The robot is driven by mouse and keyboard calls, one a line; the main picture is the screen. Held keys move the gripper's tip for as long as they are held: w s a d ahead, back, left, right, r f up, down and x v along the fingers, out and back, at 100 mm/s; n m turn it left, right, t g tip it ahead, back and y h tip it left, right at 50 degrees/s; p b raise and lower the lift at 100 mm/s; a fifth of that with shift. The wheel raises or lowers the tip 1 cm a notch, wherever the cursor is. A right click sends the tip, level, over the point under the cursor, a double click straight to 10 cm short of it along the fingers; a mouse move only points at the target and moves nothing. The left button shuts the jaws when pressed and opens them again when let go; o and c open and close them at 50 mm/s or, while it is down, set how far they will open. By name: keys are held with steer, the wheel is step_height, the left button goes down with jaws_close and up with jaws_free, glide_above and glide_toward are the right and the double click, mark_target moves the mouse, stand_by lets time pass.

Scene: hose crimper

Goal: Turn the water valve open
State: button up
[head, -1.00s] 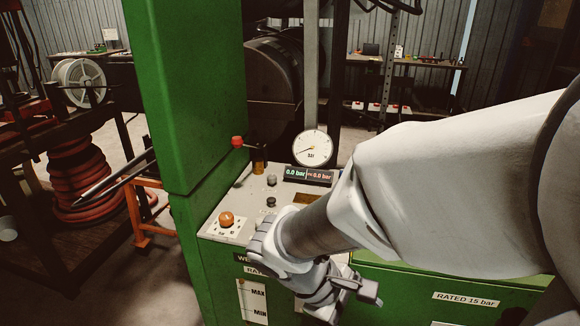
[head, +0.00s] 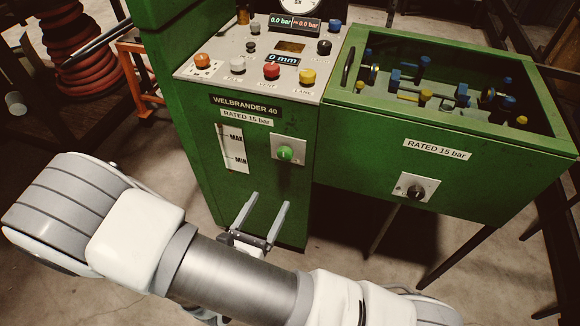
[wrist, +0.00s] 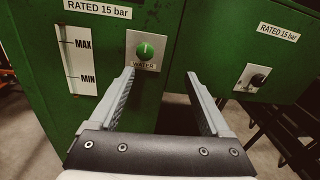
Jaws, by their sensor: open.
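The water valve is a round green knob (head: 285,153) on a pale square plate on the front of the green machine. In the wrist view the knob (wrist: 145,50) sits above the word WATER, its light mark upright. My gripper (head: 264,203) is open and empty, below the knob and apart from it. In the wrist view my gripper's fingertips (wrist: 160,74) point at the panel, with the knob just beyond and above the left fingertip.
A black knob (head: 414,187) is on the green tank (head: 480,185) to the right. A MAX/MIN level gauge (head: 233,148) is left of the valve. The control panel (head: 232,85) with coloured buttons is above. Open floor lies below the tank.

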step_height(320, 180, down, 2)
steer(key=s+a+n+t+y, duration=0.1)
steer(key=n+y, duration=0.1)
steer(key=b, duration=0.3)
glide_toward(284, 157)
steer(key=x, duration=0.8)
steer(key=shift+w, duration=0.3)
jaws_close()
